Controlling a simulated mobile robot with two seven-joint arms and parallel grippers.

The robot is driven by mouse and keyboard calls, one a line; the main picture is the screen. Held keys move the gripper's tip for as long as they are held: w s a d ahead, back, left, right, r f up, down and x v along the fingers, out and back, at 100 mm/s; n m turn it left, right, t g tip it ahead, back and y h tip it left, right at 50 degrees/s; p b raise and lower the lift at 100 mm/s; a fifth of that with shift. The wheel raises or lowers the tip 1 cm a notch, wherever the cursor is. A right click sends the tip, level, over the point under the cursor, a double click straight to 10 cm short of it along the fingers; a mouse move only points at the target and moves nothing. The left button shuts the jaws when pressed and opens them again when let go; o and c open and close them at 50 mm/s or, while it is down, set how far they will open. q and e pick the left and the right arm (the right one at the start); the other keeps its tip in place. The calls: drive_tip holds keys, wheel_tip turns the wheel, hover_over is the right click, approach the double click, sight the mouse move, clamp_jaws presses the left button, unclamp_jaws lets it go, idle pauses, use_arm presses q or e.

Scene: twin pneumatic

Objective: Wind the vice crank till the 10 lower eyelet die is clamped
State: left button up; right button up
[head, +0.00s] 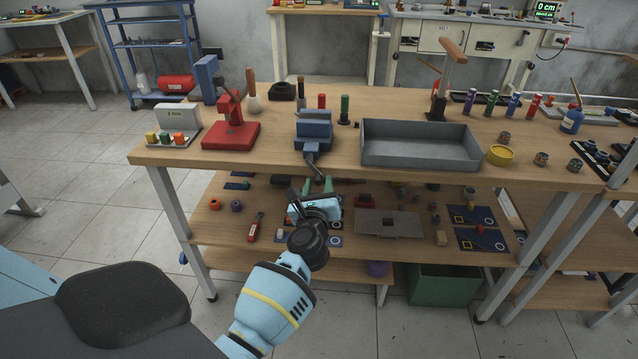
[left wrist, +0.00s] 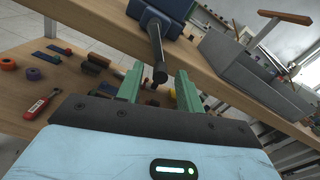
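The blue vice (head: 314,128) stands at the front edge of the wooden bench. Its dark crank (head: 314,167) hangs out over the edge, pointing down toward me. My left gripper (head: 317,185) is just below the crank's end, its green fingers apart. In the left wrist view, the crank's black knob (left wrist: 160,75) shows in the gap between the open fingers (left wrist: 159,90); I cannot tell whether they touch it. The vice (left wrist: 168,17) is partly cut off there. I cannot make out the 10 lower eyelet die in the jaws. My right gripper is not in view.
A grey tray (head: 421,160) sits right of the vice and a red press (head: 231,136) left of it. A red and a green cylinder stand behind the vice. The lower shelf (head: 275,235) beneath my left gripper holds small parts and a red-handled tool (head: 255,227).

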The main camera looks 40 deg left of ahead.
use_arm(q)
drive_tip(key=shift+w+a, duration=0.45)
drive_tip(key=shift+w, duration=0.15)
clamp_jaws()
